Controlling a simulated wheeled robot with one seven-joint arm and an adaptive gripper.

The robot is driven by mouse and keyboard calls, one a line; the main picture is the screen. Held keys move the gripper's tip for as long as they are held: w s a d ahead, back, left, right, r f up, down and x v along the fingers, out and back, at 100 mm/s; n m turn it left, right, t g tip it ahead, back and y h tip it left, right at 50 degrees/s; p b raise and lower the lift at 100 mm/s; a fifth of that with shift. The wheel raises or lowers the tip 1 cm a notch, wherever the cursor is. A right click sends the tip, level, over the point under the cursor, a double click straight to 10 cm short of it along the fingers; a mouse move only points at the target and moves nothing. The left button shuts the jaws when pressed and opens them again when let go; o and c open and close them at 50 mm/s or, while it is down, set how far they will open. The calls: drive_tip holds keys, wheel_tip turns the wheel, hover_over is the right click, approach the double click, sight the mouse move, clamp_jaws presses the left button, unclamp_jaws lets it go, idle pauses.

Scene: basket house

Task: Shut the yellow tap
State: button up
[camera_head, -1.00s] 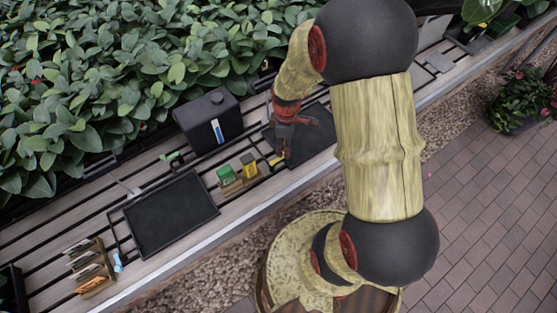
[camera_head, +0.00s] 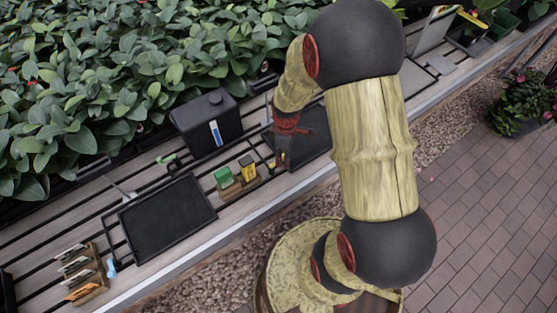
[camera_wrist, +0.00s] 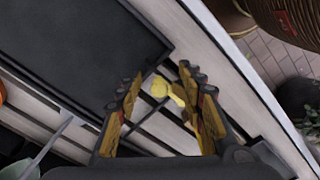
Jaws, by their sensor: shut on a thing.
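The yellow tap (camera_wrist: 162,88) shows in the wrist view between my two fingers, with its yellow lever running down to the right beside the right finger. A small bit of the yellow tap (camera_head: 271,163) shows in the head view beside my fingers. My gripper (camera_wrist: 160,80) is shut on the tap, though its fingers stand apart around it. In the head view my gripper (camera_head: 281,160) points down at the slatted bench. The tap's base and the exact finger contact are partly hidden.
A black tray (camera_head: 168,222) and a black canister (camera_head: 208,124) stand left of my gripper. Green and yellow packets (camera_head: 236,175) sit close by on the bench. A dark panel (camera_wrist: 75,45) lies beside the tap. Dense leafy plants (camera_head: 90,90) line the back.

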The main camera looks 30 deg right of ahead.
idle(0.4)
drive_tip(key=shift+s+a, duration=0.35)
drive_tip(key=shift+a, duration=0.05)
drive_tip(key=shift+w+d, duration=0.2)
drive_tip(key=shift+r+p, duration=0.15)
drive_tip(key=shift+p, duration=0.2)
wheel_tip(320, 180, up, 7)
drive_tip(key=p, duration=0.5)
drive_tip(key=shift+o, duration=0.3)
drive_tip(key=shift+f, duration=0.25)
